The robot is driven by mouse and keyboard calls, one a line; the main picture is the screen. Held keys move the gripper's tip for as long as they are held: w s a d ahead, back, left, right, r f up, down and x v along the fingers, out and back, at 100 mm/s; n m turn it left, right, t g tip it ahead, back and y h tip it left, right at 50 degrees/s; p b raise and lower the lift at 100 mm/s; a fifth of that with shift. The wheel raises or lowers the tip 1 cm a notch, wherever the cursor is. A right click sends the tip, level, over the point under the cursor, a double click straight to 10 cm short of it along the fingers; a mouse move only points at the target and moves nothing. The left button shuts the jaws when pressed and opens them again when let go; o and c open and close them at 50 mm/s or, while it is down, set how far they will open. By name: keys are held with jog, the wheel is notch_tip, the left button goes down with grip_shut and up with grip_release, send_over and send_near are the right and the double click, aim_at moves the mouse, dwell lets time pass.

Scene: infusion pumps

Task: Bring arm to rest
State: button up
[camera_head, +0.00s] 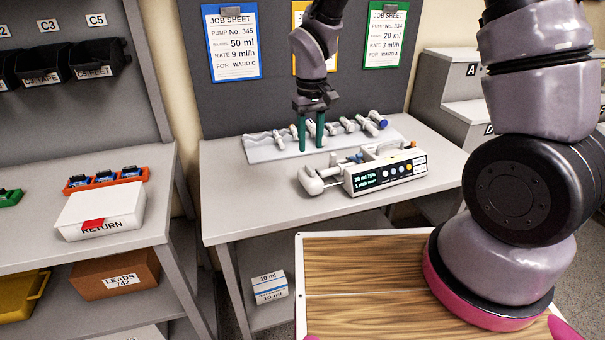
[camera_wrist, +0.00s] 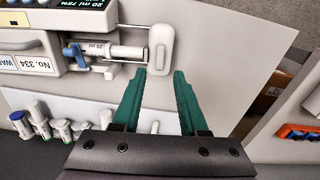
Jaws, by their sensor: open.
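My gripper (camera_head: 311,131) hangs above the table, its two green fingers pointing down, open and empty. It is over the front edge of the syringe rack, behind the pump's left end. In the wrist view my gripper (camera_wrist: 160,75) shows its fingers apart with nothing between them. The infusion pump (camera_head: 383,170) lies on the table with its display lit and a syringe in its top. In the wrist view the pump (camera_wrist: 35,50) bears the label No. 334, and its syringe (camera_wrist: 110,49) lies near the white pusher (camera_wrist: 160,50). The fingertips appear close to the pusher; contact cannot be told.
A white rack (camera_head: 265,152) holds several syringes at the table's back. Job sheets (camera_head: 231,45) hang on the board behind. A side table at left carries a RETURN box (camera_head: 100,212) and an orange tray (camera_head: 105,181). Grey steps (camera_head: 460,100) stand at right.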

jog(key=shift+r, duration=0.15)
jog(key=s+d+r+m+t+y, duration=0.1)
jog(key=d+r+m, duration=0.1)
jog(key=d+r, duration=0.5)
jog(key=d+r+m+t, duration=0.2)
jog(key=d+r, duration=0.2)
jog(key=r, duration=0.6)
jog(key=s+d+r+m+t+y, duration=0.1)
jog(key=s+d+r+m+t, duration=0.3)
jog(key=s+d+r, duration=0.5)
jog(key=s+r, duration=0.2)
jog(key=s, duration=0.1)
jog(key=shift+d+r, duration=0.25)
